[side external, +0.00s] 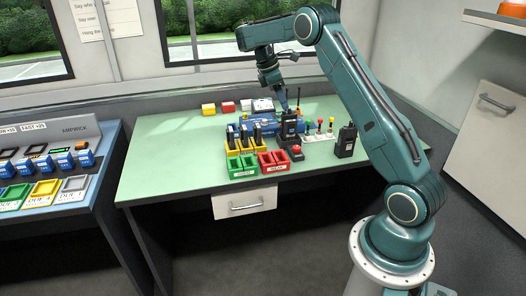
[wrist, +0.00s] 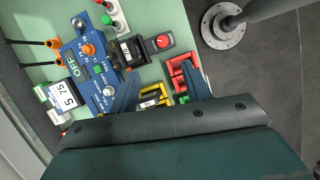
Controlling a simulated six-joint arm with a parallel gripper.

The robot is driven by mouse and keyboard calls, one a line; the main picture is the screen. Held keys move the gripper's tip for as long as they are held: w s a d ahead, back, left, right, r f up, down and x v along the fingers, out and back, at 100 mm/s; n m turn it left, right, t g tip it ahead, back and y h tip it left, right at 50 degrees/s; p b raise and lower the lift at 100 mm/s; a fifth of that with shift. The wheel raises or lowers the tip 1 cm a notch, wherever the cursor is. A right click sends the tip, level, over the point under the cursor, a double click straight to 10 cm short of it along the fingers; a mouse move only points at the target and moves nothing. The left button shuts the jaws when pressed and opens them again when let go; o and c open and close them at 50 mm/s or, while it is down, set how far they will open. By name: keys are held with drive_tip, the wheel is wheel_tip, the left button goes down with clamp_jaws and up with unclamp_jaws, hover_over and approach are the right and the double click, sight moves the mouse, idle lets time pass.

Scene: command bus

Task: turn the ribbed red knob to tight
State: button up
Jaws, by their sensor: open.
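A blue panel (wrist: 85,75) lies on the green table in the wrist view, with an orange-red knob (wrist: 88,50) and a pale knob (wrist: 108,90) on it. A round red control (wrist: 162,42) sits on a small dark box beside the panel; I cannot tell which red part is ribbed, nor any knob's setting. In the side view the blue panel (side external: 262,127) is partly hidden behind radios. My gripper (wrist: 161,68) is open, its two fingers apart above the table with nothing seen between them. In the side view my gripper (side external: 283,100) is small, above the panel area.
A black radio (side external: 345,141) stands at the right of the table, another (side external: 289,126) near the panel. Red trays (side external: 273,161), a green tray (side external: 242,167) and yellow holders stand in front. The table's left part is clear.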

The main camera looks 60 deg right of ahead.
sight(297, 147)
drive_tip(key=d+f+t, duration=0.1)
drive_tip(key=d, duration=0.1)
drive_tip(key=d+n+t+y, duration=0.1)
drive_tip(key=d, duration=0.2)
drive_tip(key=d+f+y, duration=0.1)
drive_tip(key=d, duration=0.1)
drive_tip(key=shift+w+d+f+n+t, duration=0.15)
drive_tip(key=shift+d+f+n+t, duration=0.2)
drive_tip(key=shift+n+t, duration=0.05)
drive_tip(key=shift+s+d+t+y, duration=0.25)
drive_tip(key=shift+d+t+y, duration=0.05)
drive_tip(key=shift+d, duration=0.1)
drive_tip(key=shift+s+d+n+t+y, duration=0.4)
drive_tip(key=shift+s+n+t+y, duration=0.1)
drive_tip(key=shift+s, duration=0.1)
drive_tip(key=shift+s+r+n+t+y, duration=0.8)
drive_tip(key=shift+s+r+y, duration=0.55)
drive_tip(key=shift+s, duration=2.25)
drive_tip(key=shift+a+f, duration=0.15)
drive_tip(key=shift+f, duration=1.15)
drive_tip(key=shift+a+f, duration=0.1)
drive_tip(key=shift+f, duration=1.15)
drive_tip(key=x, duration=1.3)
drive_tip(key=shift+a+f, duration=0.2)
drive_tip(key=shift+f, duration=0.15)
